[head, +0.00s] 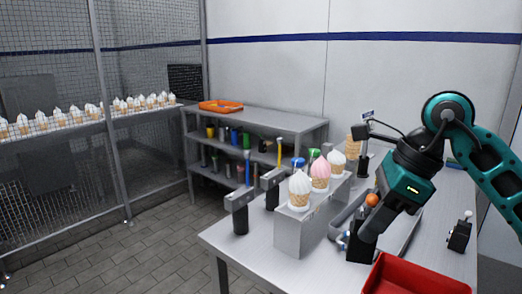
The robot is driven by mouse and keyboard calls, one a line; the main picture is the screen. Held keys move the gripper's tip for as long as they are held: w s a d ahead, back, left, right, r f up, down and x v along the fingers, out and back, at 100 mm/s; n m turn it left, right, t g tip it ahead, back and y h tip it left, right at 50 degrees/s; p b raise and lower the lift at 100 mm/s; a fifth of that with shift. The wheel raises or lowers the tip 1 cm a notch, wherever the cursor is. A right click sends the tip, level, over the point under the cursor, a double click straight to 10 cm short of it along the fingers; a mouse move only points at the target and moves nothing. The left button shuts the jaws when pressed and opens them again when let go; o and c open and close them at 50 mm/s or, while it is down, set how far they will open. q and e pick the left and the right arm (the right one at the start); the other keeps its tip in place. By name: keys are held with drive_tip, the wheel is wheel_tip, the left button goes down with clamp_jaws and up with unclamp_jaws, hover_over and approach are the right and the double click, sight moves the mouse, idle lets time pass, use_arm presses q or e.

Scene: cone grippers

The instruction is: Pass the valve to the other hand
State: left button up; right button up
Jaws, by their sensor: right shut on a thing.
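My right gripper (367,228) reaches down from the right over the table, with its dark fingers low over the worktop. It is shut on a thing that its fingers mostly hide. A small metallic and blue piece (343,240) shows at the left side of the fingers. It may be part of the valve, but it is too small to tell. An orange ball-shaped part (372,200) shows beside the upper fingers. I cannot tell what it belongs to. My left gripper is out of view.
A grey stand (302,231) with several ice cream cones stands left of the gripper on the table (255,267). A red tray (415,277) lies at the front, and a small black device (459,233) at the right. A shelf (270,119) and mesh fence are behind.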

sight(351, 221)
drive_tip(key=a, duration=0.1)
drive_tip(key=a+n, duration=0.1)
drive_tip(key=a, duration=0.1)
drive_tip(key=shift+s+a+g, duration=0.25)
drive_tip(key=shift+a+g, duration=0.05)
drive_tip(key=shift+a, duration=0.05)
drive_tip(key=s+d+f+n+g+h, duration=0.1)
drive_tip(key=s+f+n+g+h, duration=0.15)
drive_tip(key=f+n, duration=0.65)
drive_tip(key=s+f+n+g+h, duration=0.2)
drive_tip(key=f+n+g, duration=0.15)
drive_tip(key=n, duration=0.85)
drive_tip(key=d+r+p, duration=0.2)
drive_tip(key=d+p, duration=0.1)
drive_tip(key=shift+w+t, duration=0.2)
drive_tip(key=shift+t, duration=0.2)
drive_tip(key=shift+r, duration=0.1)
